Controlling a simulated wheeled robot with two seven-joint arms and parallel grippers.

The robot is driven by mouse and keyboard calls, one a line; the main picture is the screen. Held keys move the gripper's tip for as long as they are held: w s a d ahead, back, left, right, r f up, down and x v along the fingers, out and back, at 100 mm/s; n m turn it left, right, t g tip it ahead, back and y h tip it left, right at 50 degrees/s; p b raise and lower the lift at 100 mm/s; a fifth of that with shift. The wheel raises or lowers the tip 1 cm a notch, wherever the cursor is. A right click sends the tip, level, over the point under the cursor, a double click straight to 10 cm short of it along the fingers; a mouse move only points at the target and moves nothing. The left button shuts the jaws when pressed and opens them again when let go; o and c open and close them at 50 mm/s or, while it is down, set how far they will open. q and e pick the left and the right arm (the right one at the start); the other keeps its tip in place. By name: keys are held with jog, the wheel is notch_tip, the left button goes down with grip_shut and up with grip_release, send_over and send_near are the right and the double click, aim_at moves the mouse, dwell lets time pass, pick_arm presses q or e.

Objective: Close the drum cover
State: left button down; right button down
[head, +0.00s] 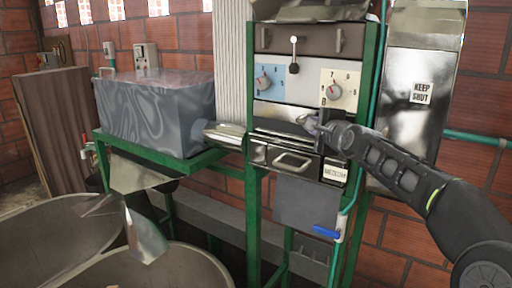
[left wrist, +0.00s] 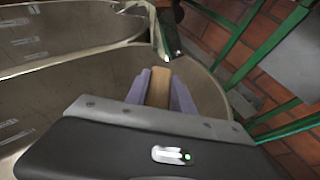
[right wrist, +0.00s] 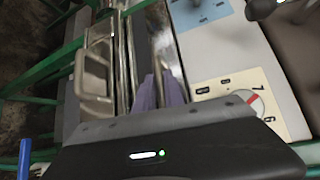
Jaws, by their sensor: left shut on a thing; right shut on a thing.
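The drum cover appears to be the shiny metal panel (head: 280,111) in the front of the green-framed machine, below the two dials. My right gripper (head: 311,125) is at its lower right edge; in the right wrist view the gripper (right wrist: 158,78) is shut on a thin metal bar or edge (right wrist: 157,42). The fingers hide part of it, and I cannot tell how far the cover stands open. My left gripper (left wrist: 160,80) shows only in the left wrist view, shut on a brown, wood-like piece (left wrist: 159,88) above the large round vats.
A drawer handle (head: 292,161) and a "MEDIUM" label (head: 335,172) sit just below the right gripper. A grey tank (head: 155,115) stands at left on a green frame (head: 160,152). Large vats (head: 50,240) fill the lower left. A metal chute (head: 415,100) reads "KEEP SHUT".

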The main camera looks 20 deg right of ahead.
jog(key=shift+d+r, duration=0.1)
jog(key=c, duration=1.4)
grip_release()
jog(key=shift+w, duration=0.1)
jog(key=shift+c, duration=0.2)
pick_arm(q)
jog(key=shift+f, duration=0.1)
